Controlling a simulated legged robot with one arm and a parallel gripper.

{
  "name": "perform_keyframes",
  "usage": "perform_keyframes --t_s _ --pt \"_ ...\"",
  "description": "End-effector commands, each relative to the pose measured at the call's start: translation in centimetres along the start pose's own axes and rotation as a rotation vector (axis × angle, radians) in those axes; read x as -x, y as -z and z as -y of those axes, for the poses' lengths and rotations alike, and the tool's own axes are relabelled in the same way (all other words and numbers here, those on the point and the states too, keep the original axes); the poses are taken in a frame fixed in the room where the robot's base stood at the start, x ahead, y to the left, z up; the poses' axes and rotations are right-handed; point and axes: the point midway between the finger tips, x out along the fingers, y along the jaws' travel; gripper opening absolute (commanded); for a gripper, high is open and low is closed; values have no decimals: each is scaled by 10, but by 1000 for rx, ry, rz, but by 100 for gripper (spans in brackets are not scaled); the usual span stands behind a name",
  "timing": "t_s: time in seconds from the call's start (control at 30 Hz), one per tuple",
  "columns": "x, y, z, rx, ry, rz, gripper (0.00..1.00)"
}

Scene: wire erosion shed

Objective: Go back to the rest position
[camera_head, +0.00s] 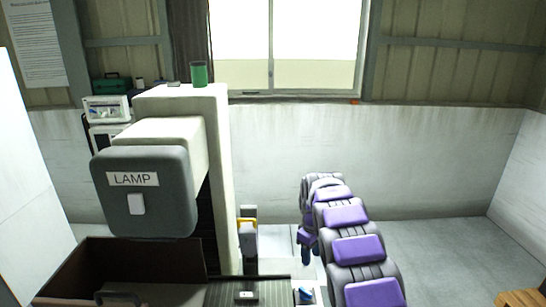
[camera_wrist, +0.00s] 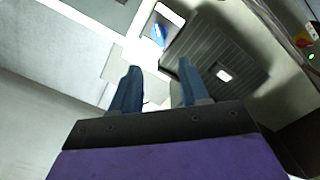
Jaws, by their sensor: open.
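My gripper (camera_wrist: 158,80) is open in the wrist view, with its two blue fingers apart and nothing seen between them. In the head view my purple and grey arm reaches from the bottom edge toward the middle, and the gripper (camera_head: 306,252) hangs at its far end, pointing down.
A machine with a grey LAMP box (camera_head: 145,205) stands left of the arm. A ridged dark plate (camera_head: 247,293) with a light switch-like piece lies below it. A yellow-topped grey object (camera_head: 247,238) stands near the gripper. The floor (camera_head: 450,255) at right is clear; a wooden piece (camera_head: 520,298) shows at the corner.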

Motion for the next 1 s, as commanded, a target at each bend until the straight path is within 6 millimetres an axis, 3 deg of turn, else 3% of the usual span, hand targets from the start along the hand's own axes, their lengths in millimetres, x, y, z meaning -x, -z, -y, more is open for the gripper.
perform_keyframes --t_s 0.2,0.5,0.8,1.0 --pt "34 -45 27 -124 -11 29 45" --pt "65 -113 79 -297 -6 63 45" --pt "79 -183 144 -451 8 81 45" --pt "76 -231 194 -541 25 93 45"
